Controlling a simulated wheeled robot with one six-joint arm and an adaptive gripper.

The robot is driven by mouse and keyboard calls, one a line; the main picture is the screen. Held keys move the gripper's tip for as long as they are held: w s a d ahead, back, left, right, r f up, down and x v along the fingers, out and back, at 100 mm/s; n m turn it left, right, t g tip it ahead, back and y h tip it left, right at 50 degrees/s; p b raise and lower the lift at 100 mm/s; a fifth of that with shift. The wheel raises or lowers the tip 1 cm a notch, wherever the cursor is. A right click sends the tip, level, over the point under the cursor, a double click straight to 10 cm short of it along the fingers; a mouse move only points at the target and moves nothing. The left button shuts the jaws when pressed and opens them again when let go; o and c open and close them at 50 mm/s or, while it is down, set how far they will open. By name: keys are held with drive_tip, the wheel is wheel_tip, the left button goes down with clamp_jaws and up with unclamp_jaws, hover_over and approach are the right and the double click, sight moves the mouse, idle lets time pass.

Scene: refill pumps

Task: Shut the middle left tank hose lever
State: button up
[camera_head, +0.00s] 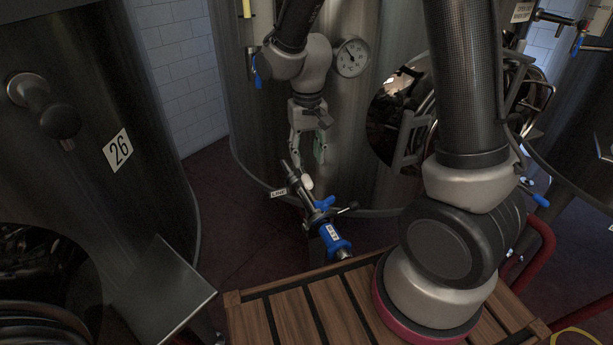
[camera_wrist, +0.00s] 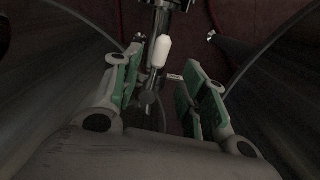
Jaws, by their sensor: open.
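A metal hose fitting (camera_head: 290,172) with a white lever handle (camera_head: 307,183) sits low in front of the middle steel tank (camera_head: 248,100). The white handle (camera_wrist: 161,51) and the metal pipe also show in the wrist view, handle beyond and between the fingers. My gripper (camera_head: 309,157) is just above the fitting, pointing down, its fingers apart and empty. In the wrist view my gripper (camera_wrist: 160,84) shows green pads on both sides of the handle's line, with no visible contact. Whether the lever stands open or shut I cannot tell.
Blue couplings (camera_head: 333,237) join the fitting's lower end, near my wooden-slatted deck (camera_head: 290,318). A small label (camera_head: 278,192) hangs beside the fitting. A tank marked 26 (camera_head: 118,150) stands at left. A gauge (camera_head: 351,57) and round hatch (camera_head: 390,115) are on the middle tank.

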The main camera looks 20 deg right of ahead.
sight(307, 178)
wheel_tip(307, 178, down, 8)
drive_tip(key=shift+r, duration=0.1)
idle(0.4)
clamp_jaws()
